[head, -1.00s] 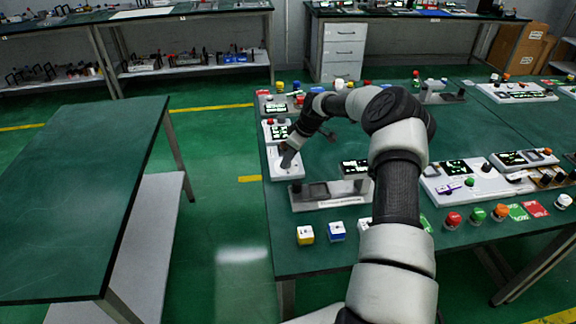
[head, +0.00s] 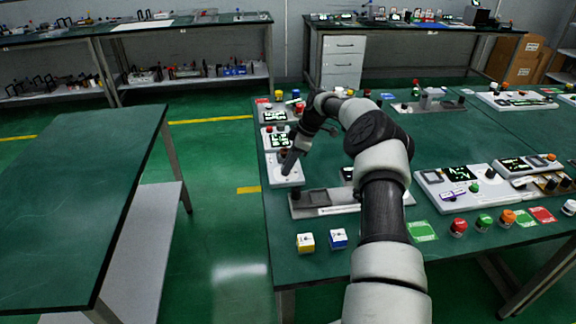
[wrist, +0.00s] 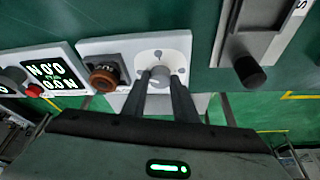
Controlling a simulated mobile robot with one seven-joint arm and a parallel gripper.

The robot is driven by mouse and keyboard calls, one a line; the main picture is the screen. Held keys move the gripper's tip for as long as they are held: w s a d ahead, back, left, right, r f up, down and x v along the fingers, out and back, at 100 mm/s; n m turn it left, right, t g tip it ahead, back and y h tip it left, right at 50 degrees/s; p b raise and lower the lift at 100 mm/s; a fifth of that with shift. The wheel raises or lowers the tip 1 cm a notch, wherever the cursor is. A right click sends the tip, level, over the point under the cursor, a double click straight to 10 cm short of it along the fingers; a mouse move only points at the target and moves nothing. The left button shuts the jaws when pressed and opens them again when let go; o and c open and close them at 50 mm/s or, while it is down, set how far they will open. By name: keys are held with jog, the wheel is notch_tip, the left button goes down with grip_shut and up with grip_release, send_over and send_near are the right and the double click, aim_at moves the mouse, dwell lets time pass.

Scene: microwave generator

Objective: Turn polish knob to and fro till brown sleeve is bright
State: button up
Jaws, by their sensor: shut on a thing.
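The polish knob (wrist: 159,82) is a grey round knob on a pale dial on a white panel (wrist: 125,47). My gripper (wrist: 160,77) is shut on this knob, one dark finger on each side. The brown sleeve (wrist: 103,78) sits on the same panel, left of the knob in the wrist view. It looks reddish brown around a dark core, and I cannot tell how shiny it is. In the head view my gripper (head: 287,168) points down onto the white panel (head: 294,179) at the table's left edge, hiding the knob there.
A display unit with a red button (wrist: 35,90) stands beside the panel in the wrist view. A grey fixture with a black knob (wrist: 250,72) lies on the other side.

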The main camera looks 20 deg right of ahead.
jog(key=o, duration=1.1)
jog(key=shift+c, duration=0.2)
jog(key=p+v, duration=0.1)
jog(key=v, duration=1.6)
jog(key=shift+r+p, duration=0.25)
jog(key=shift+p, duration=0.1)
